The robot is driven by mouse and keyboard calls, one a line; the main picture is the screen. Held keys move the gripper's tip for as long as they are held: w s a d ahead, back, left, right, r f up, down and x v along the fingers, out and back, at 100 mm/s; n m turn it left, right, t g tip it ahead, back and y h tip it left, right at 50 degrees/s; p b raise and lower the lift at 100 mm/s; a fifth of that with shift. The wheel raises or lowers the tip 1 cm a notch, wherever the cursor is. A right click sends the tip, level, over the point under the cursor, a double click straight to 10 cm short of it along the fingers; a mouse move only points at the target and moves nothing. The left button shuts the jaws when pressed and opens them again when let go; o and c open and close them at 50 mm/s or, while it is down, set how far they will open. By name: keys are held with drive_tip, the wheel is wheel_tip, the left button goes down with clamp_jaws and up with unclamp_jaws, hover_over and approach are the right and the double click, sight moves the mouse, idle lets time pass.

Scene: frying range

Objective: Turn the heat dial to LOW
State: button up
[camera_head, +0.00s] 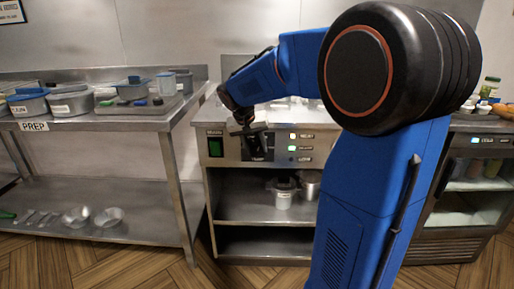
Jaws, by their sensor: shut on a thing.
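The range's front panel (231,148) faces me near the middle of the picture. My gripper (258,154) is at this panel, with its fingers down against the front. It is shut on the heat dial, which is mostly hidden behind the fingers. To the right of the gripper is a column of three indicator lights with small labels. The middle light (292,148) glows green. The top light (292,135) looks whitish and the bottom light (292,159) is pale. The dial's pointer cannot be seen.
A green-lit switch (215,147) sits left on the panel. A steel prep table (100,122) with containers is at left, and a glass-fronted cooler (478,185) at right. My blue arm covers much of the right side.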

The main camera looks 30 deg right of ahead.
drive_tip(key=g+h, duration=0.1)
drive_tip(key=h, duration=0.2)
drive_tip(key=a+n+g+h, duration=0.1)
drive_tip(key=shift+w+f+g, duration=0.25)
drive_tip(key=shift+w+g, duration=0.05)
drive_tip(key=shift+f+n+g+h, duration=0.2)
drive_tip(key=shift+n+g+h, duration=0.3)
drive_tip(key=shift+h, duration=1.1)
drive_tip(key=o, duration=1)
drive_tip(key=shift+o, duration=0.2)
drive_tip(key=shift+a, duration=0.1)
drive_tip(key=v, duration=1.7)
drive_tip(key=shift+w+a, duration=0.2)
drive_tip(key=shift+w, duration=0.15)
drive_tip(key=shift+f, duration=0.1)
